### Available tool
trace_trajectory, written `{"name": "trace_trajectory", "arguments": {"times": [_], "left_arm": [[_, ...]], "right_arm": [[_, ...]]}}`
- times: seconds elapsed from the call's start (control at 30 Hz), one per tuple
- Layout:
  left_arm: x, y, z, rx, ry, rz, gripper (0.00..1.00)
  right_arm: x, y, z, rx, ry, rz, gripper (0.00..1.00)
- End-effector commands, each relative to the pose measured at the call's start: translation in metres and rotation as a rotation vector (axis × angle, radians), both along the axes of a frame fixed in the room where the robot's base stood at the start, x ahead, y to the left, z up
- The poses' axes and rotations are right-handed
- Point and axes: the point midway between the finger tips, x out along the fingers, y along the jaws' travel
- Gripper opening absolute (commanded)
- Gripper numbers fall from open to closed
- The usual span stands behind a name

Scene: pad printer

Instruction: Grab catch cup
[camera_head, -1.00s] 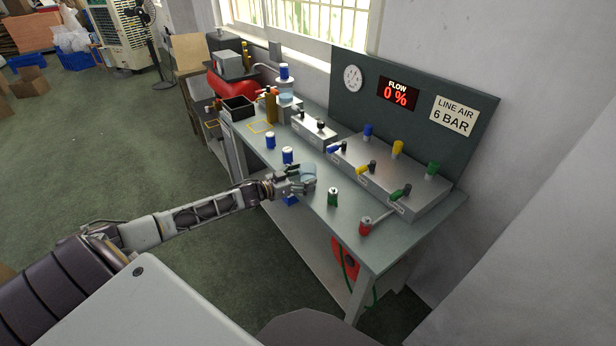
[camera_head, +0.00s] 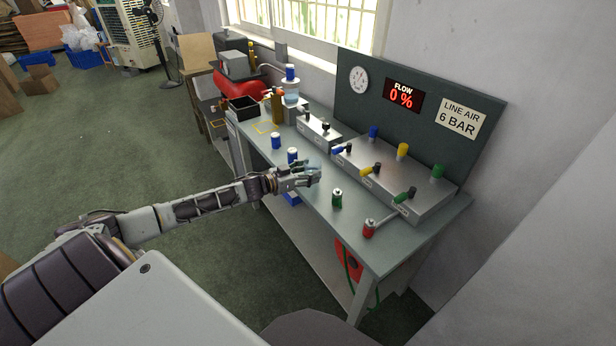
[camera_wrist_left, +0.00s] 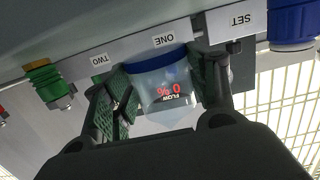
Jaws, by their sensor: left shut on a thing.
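The catch cup (camera_wrist_left: 162,82) is a clear cup with a blue rim. In the left wrist view it sits between the two green-padded fingers of my left gripper (camera_wrist_left: 160,92), which is shut on it. The red flow reading shows through its clear wall. In the head view my left gripper (camera_head: 308,177) is over the middle front of the grey-green bench (camera_head: 308,211); the cup is mostly hidden by the fingers there. I cannot tell whether the cup touches the bench. My right gripper is not in view.
Blue-and-white fittings (camera_head: 275,141) stand left of the gripper, and a green one (camera_head: 337,199) and a red one (camera_head: 369,228) stand right of it. A metal valve block (camera_head: 412,205) stands behind them. A black bin (camera_head: 243,108) is at the bench's far left.

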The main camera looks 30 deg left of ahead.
Motion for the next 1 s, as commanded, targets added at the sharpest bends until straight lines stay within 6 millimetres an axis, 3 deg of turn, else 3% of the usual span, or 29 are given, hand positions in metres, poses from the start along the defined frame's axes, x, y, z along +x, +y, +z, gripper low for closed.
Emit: {"name": "trace_trajectory", "arguments": {"times": [0.2,0.43,1.0], "left_arm": [[0.000,0.001,0.034,0.003,-0.002,-0.001,0.42],[0.000,0.001,0.060,0.001,0.000,0.001,0.42],[0.000,0.001,0.070,0.000,0.000,0.001,0.42]], "right_arm": [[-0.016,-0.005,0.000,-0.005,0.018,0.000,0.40],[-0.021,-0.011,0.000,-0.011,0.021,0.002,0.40],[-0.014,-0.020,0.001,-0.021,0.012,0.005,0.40]]}}
